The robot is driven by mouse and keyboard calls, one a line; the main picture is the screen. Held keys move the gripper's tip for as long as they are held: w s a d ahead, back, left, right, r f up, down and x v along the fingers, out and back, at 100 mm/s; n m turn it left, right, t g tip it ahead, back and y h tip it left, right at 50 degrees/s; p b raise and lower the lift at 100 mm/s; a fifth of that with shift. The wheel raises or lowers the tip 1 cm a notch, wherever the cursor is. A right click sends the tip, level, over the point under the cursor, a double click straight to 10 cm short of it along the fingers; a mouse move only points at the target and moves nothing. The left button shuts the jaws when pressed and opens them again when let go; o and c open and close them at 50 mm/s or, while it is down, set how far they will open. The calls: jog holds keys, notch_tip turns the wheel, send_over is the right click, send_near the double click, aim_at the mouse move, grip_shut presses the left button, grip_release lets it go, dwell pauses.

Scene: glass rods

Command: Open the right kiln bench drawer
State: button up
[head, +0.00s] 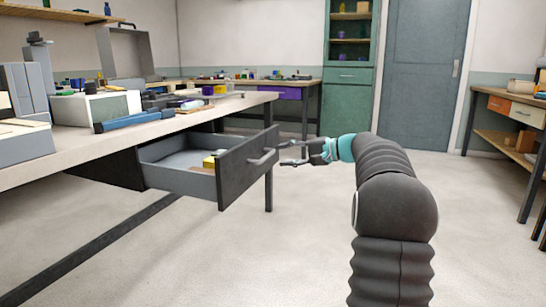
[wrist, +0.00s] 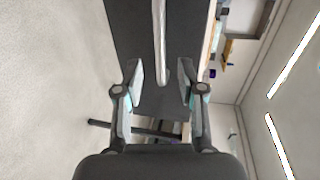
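The kiln bench drawer (head: 245,172) has a dark front and a grey inside, and it stands pulled well out from under the bench top. Its pale bar handle (head: 262,158) is on the front face. It also shows in the wrist view as a light bar (wrist: 160,40) against the dark drawer front (wrist: 130,25). My gripper (head: 284,153) is just to the right of the handle in the head view. In the wrist view my gripper (wrist: 159,72) has its fingers apart, with the handle's end between them in the picture and not pinched. I cannot tell its exact depth to the handle.
A yellow block (head: 209,161) lies inside the drawer. The bench top (head: 180,122) above carries boxes and a blue tool (head: 135,120). A bench leg (head: 268,188) stands behind the drawer. The floor (head: 300,250) in front is clear.

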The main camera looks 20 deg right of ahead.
jog(key=v, duration=0.6)
jog(key=shift+a, duration=0.1)
jog(key=shift+w, duration=0.1)
